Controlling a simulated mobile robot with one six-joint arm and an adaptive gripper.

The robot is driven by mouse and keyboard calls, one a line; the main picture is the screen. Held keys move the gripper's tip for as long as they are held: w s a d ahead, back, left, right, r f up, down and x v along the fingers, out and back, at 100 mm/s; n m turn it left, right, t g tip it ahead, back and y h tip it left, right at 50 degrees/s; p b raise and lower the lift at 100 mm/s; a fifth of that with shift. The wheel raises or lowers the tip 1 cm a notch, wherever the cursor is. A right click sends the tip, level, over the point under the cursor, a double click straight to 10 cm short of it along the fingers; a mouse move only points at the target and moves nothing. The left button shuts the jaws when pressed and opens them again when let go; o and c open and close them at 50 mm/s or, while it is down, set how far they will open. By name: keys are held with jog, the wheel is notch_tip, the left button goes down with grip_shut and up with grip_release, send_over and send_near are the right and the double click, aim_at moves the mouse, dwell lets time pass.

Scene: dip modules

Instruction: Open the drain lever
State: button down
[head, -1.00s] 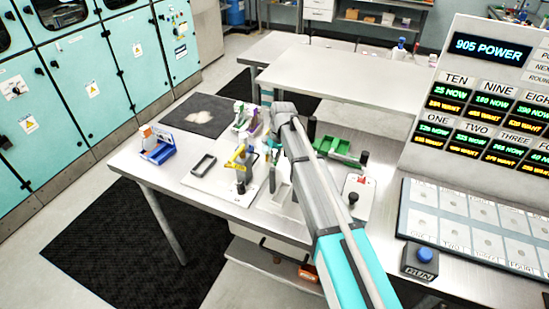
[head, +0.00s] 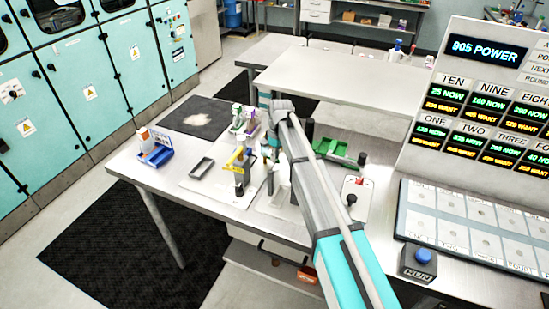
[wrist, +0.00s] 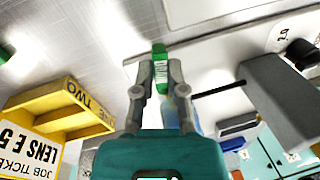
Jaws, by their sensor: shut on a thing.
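In the wrist view, the green drain lever (wrist: 160,58), marked with white lettering, sits between the tips of my gripper (wrist: 158,90). Both fingers are closed on its near end. Its far end meets the edge of a white panel (wrist: 215,60). In the head view my own arm covers the gripper and the lever, so neither can be made out clearly there.
In the wrist view, a grey block (wrist: 282,100) with a thin black rod stands close on the right, and a yellow ticket holder (wrist: 62,108) is at left. In the head view, a blue bin (head: 155,155) and green tray (head: 338,150) stand on the bench.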

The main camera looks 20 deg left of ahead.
jog(key=shift+w+n, duration=0.1)
jog(key=shift+n, duration=0.2)
jog(key=c, duration=0.7)
grip_release()
jog(key=shift+s+m, duration=0.2)
jog(key=shift+m, duration=0.2)
